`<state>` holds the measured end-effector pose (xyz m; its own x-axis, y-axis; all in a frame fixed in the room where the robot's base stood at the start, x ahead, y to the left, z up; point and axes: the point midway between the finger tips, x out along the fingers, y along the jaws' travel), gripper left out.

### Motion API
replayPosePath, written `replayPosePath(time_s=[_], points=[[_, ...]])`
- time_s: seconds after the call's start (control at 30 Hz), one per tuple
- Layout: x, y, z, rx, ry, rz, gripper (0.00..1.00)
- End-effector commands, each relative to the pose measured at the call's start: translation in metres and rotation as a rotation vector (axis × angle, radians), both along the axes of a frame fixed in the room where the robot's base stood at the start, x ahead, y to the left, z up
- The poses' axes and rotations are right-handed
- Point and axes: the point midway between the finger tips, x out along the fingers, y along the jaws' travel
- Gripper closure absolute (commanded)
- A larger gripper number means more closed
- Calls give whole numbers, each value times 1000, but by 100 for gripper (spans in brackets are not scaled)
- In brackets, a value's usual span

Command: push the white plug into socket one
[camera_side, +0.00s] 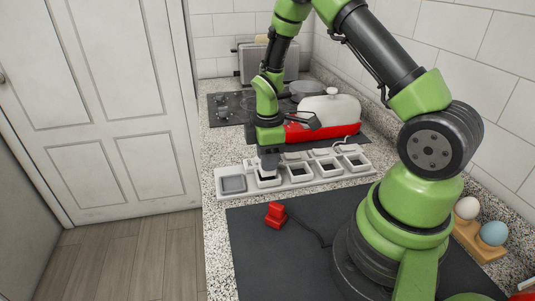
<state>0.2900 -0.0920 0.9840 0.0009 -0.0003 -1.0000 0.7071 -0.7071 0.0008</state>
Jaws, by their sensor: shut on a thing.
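A long pale strip (312,180) with several square sockets in a row lies across the counter. My gripper (270,162) points down over the second socket from the left. It is shut on the white plug (266,174), a small pale piece that shows just under the fingertips. The fingers hide most of it, and I cannot tell whether it is in the socket opening or just above it. The leftmost socket (233,184) has a grey square face; the sockets to the right show dark openings. No socket numbers can be read.
A red plug (275,214) with a dark cord lies on the dark mat (262,258) in front of the strip. Eggs (493,233) stand in a wooden holder at right.

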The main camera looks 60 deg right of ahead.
Motion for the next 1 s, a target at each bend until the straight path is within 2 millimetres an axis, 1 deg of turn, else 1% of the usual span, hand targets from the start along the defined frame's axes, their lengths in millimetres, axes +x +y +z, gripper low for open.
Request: replayPosePath(time_s=[0.8,1.0], points=[[0,0,-21,0,1,0,90],[0,0,-21,1,1,0,90]])
